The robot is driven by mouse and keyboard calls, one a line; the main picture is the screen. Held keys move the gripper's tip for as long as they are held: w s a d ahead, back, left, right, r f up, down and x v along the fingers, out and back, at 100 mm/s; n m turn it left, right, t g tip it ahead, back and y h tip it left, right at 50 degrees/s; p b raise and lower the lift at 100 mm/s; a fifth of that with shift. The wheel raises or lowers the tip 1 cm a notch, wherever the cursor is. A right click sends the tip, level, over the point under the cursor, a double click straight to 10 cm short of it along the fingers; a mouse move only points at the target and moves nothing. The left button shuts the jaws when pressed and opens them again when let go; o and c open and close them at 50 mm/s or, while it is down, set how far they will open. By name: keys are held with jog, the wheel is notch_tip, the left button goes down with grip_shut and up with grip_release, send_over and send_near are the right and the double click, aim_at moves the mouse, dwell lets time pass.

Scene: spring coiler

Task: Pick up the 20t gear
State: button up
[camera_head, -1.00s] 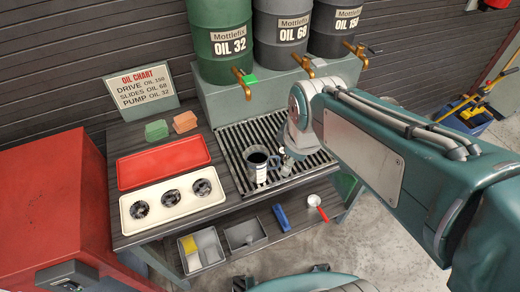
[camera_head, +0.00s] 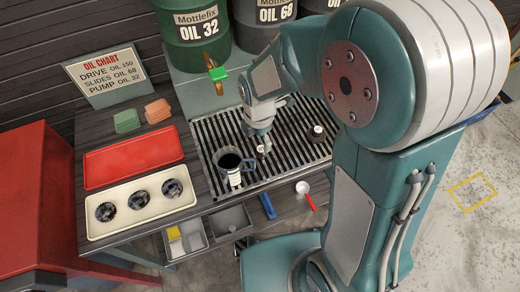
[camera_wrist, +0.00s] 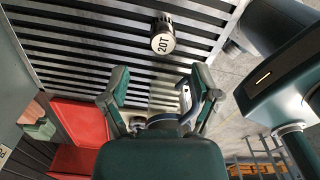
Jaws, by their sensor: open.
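The 20t gear (camera_wrist: 162,40) shows in the wrist view as a small dark piece with a pale round face marked 20T, on the slatted grate. In the head view a small dark round piece (camera_head: 317,132), apparently the same gear, sits on the grate to the right of my gripper. My gripper (camera_head: 262,150) hangs low over the grate, close to the mug's handle. In the wrist view my gripper (camera_wrist: 160,85) has its fingers spread with nothing held between them, and the gear lies beyond the fingertips, apart from them.
A mug of dark liquid (camera_head: 231,164) stands on the grate (camera_head: 205,132), just left of my gripper. Left of it are a red tray (camera_head: 132,158) and a cream tray (camera_head: 112,232) with three dark gears. Oil drums (camera_head: 197,30) stand behind. My arm covers the right side.

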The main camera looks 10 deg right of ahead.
aim_at(261, 149)
jog(key=f, duration=0.2)
jog(key=d+f, duration=0.1)
jog(key=f, duration=0.1)
jog(key=shift+f, duration=0.2)
jog(key=shift+a+f, duration=0.2)
jog(key=shift+f, duration=0.35)
grip_shut()
